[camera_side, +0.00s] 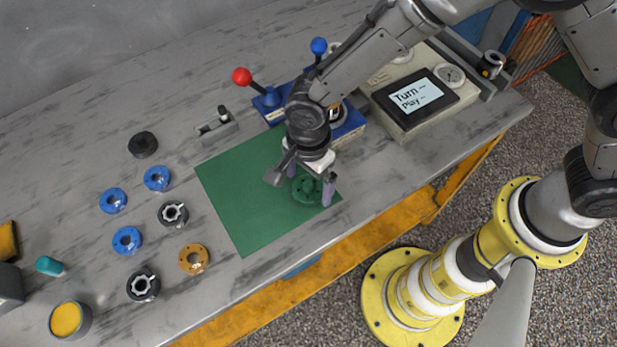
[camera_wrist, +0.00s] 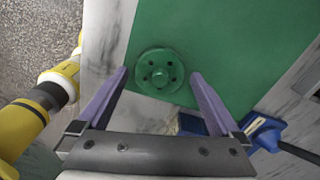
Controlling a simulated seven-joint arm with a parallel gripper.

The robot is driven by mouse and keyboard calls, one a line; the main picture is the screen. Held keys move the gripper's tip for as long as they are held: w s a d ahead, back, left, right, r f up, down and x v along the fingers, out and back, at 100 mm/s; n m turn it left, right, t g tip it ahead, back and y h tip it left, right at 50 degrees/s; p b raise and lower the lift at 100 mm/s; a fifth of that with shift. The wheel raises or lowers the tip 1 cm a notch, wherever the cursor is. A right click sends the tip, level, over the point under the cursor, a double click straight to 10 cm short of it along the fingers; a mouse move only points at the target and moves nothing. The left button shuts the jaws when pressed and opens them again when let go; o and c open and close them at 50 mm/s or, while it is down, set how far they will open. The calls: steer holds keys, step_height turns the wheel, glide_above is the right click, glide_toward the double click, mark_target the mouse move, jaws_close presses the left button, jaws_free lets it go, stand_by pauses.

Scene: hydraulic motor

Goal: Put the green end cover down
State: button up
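The green end cover (camera_side: 305,188) is a round flanged disc with a raised centre and several dark holes. It appears to lie flat on the green mat (camera_side: 236,190), near the mat's right corner. In the wrist view the cover (camera_wrist: 160,73) shows between the tips of my purple fingers, with a gap on each side. My gripper (camera_side: 310,187) is open and points down over the cover. In the wrist view my gripper (camera_wrist: 160,74) shows both fingers spread and touching nothing that I can see.
A blue base with red-knobbed (camera_side: 242,76) and blue-knobbed levers stands close behind my gripper. A beige box with a screen (camera_side: 416,96) is to the right. Blue rings (camera_side: 127,240), dark parts and an orange ring (camera_side: 194,258) lie at left. The mat's left part is clear.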

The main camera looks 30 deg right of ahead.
mark_target(310, 182)
step_height(310, 182, up, 12)
steer(key=shift+r, duration=0.2)
stand_by(0.4)
steer(key=s+d+r+n+t+y, duration=0.1)
steer(key=d+r+n, duration=0.2)
steer(key=d+r, duration=0.35)
steer(key=s+d+r+n+t, duration=0.1)
steer(key=d+r+n, duration=0.25)
steer(key=d, duration=0.65)
steer(key=s+d+r+n+t+h, duration=0.1)
steer(key=s+d+r+n+t, duration=0.1)
steer(key=s+d+n, duration=0.6)
steer(key=s+d+t, duration=0.1)
steer(key=s+d, duration=0.3)
steer(key=d, duration=0.2)
steer(key=shift+r+t, duration=0.15)
steer(key=shift+t, duration=0.15)
